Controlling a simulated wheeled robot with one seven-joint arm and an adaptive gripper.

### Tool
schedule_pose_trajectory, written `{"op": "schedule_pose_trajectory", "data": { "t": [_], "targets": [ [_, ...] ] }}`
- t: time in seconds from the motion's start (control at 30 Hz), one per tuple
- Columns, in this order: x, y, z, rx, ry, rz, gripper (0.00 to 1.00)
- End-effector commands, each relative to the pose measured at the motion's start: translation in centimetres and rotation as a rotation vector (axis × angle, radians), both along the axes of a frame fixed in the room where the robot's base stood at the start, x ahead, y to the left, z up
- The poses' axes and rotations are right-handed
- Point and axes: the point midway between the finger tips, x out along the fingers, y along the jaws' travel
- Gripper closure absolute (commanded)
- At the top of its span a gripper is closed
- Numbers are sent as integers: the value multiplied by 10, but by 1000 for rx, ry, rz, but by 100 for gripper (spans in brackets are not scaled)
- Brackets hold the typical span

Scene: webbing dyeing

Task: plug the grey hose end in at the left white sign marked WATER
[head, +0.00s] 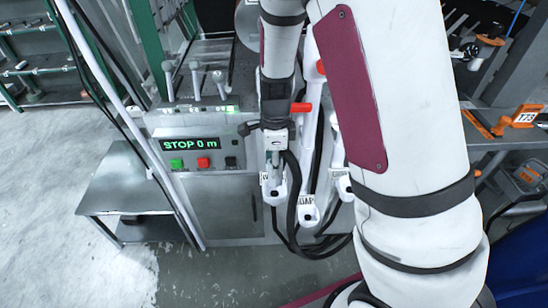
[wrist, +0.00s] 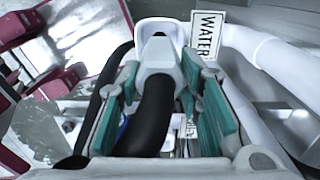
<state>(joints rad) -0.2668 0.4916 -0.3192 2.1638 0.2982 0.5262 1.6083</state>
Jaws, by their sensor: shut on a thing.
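In the wrist view my gripper (wrist: 160,72) has its teal pads on both sides of the grey hose end (wrist: 156,56), shut on it. A black hose (wrist: 150,115) runs from the hose end back toward the camera. The front of the hose end is at the mouth of a white socket (wrist: 171,27); I cannot tell how deep it sits. The white sign marked WATER (wrist: 207,37) stands just right of that socket. In the head view my gripper (head: 271,178) points down at the leftmost white fitting, and the hose end is mostly hidden there.
A white fitting (head: 307,213) with another sign stands to the right, with black hoses looping below. A machine panel (head: 192,144) reading STOP 0 m is at the left, beside a grey side table (head: 125,190). Red-orange handles (head: 301,107) are close to my arm. Open floor lies at lower left.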

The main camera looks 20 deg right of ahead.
Motion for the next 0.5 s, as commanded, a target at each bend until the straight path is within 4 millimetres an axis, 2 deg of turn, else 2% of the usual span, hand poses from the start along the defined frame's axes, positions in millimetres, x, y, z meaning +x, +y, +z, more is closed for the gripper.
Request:
{"op": "schedule_pose_trajectory", "data": {
  "t": [0.5],
  "targets": [
    [1, 0, -34, 0, 1, 0, 100]
  ]
}}
